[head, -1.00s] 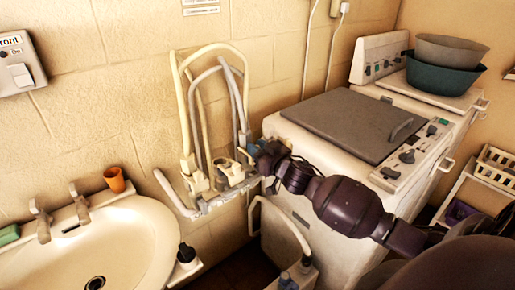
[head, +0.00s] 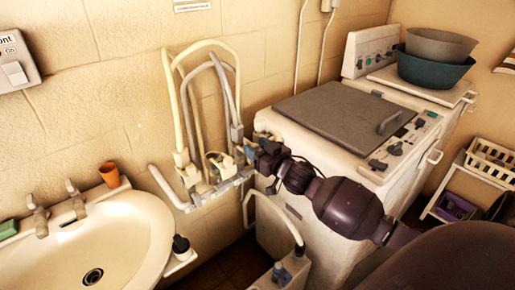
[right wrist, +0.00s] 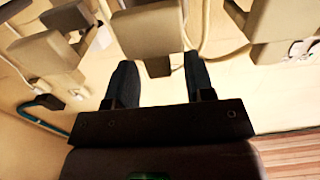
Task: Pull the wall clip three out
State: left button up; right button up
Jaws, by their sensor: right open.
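A wall rail (head: 205,192) carries several pale wall clips with cream and grey hoses looped above them. My right gripper (head: 248,150) is at the right end of this rail, and its fingers are small and partly hidden among the clips. In the right wrist view my right gripper (right wrist: 160,62) is open, with its two dark fingers on either side of a pale wall clip (right wrist: 147,32). Another clip (right wrist: 45,52) shows to the left and one (right wrist: 272,20) to the right. I cannot tell which is number three. My left gripper is not in view.
A washbasin (head: 135,225) with an orange cup (head: 110,174) is at the left. A washing machine (head: 305,195) stands right of the rail, close to my right arm.

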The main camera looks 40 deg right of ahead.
jog(key=shift+s, duration=0.1)
jog(key=s, duration=1)
jog(key=shift+s+d+b, duration=0.3)
jog(key=shift+d+b, duration=0.1)
jog(key=s+a+f+g, duration=0.2)
jog(key=s+a+f, duration=0.1)
jog(key=s+f, duration=0.2)
jog(key=s+a+f+g+h, duration=0.1)
jog(key=s+a+f, duration=0.3)
jog(key=f, duration=0.6)
jog(key=s+a+f+g, duration=0.3)
jog(key=s+a+f, duration=0.1)
jog(key=s+f, duration=0.2)
jog(key=shift+a+f, duration=0.25)
jog(key=shift+f, duration=0.4)
